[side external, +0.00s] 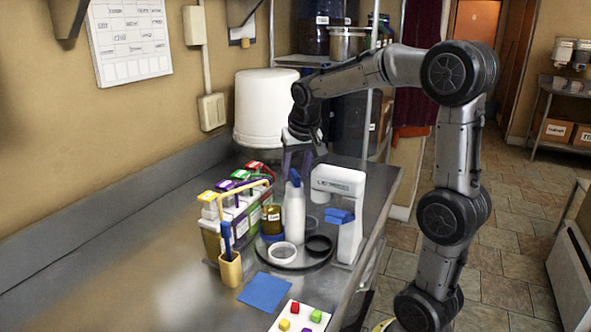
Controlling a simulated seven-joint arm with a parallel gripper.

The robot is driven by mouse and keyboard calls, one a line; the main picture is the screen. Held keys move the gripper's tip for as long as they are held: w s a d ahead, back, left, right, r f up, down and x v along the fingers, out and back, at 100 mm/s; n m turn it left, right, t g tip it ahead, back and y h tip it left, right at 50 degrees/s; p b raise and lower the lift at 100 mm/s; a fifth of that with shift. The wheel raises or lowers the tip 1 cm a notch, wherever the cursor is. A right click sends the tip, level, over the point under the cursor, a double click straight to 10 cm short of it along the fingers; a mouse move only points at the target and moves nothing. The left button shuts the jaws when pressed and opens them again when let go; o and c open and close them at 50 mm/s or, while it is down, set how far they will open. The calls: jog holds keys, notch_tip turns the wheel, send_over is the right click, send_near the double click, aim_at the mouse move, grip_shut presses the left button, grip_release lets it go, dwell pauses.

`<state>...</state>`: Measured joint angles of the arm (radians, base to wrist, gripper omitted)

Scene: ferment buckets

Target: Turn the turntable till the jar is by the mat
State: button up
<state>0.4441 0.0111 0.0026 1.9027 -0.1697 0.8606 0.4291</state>
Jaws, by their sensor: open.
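The turntable (304,262) is a dark round disc on the steel counter. The amber jar (271,219) with a pale label stands at its back left, partly behind other things. A white bottle (294,215) with a blue top, a white ring (283,252) and a black ring (318,245) are also on the disc. The blue square mat (264,292) lies flat in front of the turntable, to the lower left. The jar is at the side of the disc away from the mat. My gripper (298,166) is open and points down above the back of the turntable, just above the bottle's top.
A white device (345,183) with blue parts stands close on the right. A carrier of colour-capped bottles (236,212) stands left, and a tan cup (230,270) with a blue tool in front of it. A white card with coloured cubes (295,308) lies in front. The left counter is clear.

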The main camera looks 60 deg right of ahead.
grip_shut()
dwell(1.5)
